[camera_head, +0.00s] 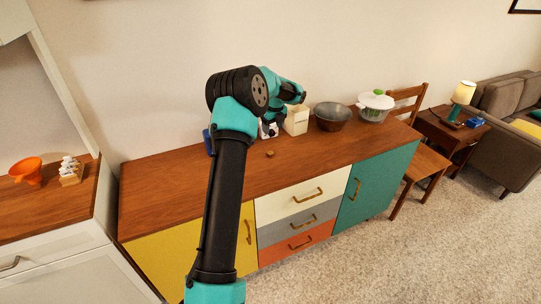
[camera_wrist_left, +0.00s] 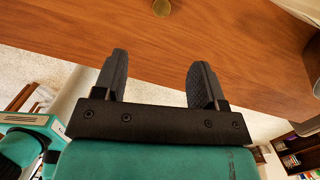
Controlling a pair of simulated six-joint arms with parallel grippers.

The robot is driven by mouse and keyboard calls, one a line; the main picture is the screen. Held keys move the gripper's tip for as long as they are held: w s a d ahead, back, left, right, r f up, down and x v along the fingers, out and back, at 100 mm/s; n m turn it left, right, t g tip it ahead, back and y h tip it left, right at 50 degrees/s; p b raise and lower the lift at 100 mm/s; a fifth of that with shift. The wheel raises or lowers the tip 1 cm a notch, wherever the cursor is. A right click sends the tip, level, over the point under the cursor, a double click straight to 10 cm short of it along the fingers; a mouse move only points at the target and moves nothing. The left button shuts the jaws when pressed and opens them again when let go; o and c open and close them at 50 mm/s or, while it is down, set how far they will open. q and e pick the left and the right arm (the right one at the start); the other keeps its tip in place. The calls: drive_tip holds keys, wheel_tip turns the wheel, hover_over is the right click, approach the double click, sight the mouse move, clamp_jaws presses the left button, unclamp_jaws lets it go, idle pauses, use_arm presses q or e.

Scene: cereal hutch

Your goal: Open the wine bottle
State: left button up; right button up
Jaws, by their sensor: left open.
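I cannot make out a wine bottle in either view; my left arm hides part of the sideboard. A small brown object (camera_head: 270,154), perhaps a cork, lies on the wooden sideboard top (camera_head: 165,185). A small round olive-gold thing (camera_wrist_left: 162,7) shows at the top edge of the left wrist view, beyond my fingers; I cannot tell whether it is the same object. My left gripper (camera_wrist_left: 158,72) is open, with nothing between its two black fingers. In the head view my left wrist is raised over the back of the sideboard. My right gripper is out of view.
A cream box (camera_head: 296,120), a dark bowl (camera_head: 333,116) and a white pot with a green lid knob (camera_head: 375,106) stand along the back. A blue object (camera_head: 207,142) is partly hidden by my arm. The front and left of the top are clear.

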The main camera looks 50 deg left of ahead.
use_arm(q)
hover_over(270, 153)
drive_tip(key=f, duration=1)
drive_tip(key=shift+s+d, duration=0.1)
drive_tip(key=shift+d, duration=0.3)
drive_tip(key=shift+a+f, duration=0.15)
drive_tip(key=shift+f, duration=1.15)
drive_tip(key=shift+a+f, duration=0.15)
drive_tip(key=shift+f, duration=1.1)
drive_tip(key=c, duration=1.1)
drive_tip(key=shift+o, duration=0.2)
drive_tip(key=shift+r, duration=0.1)
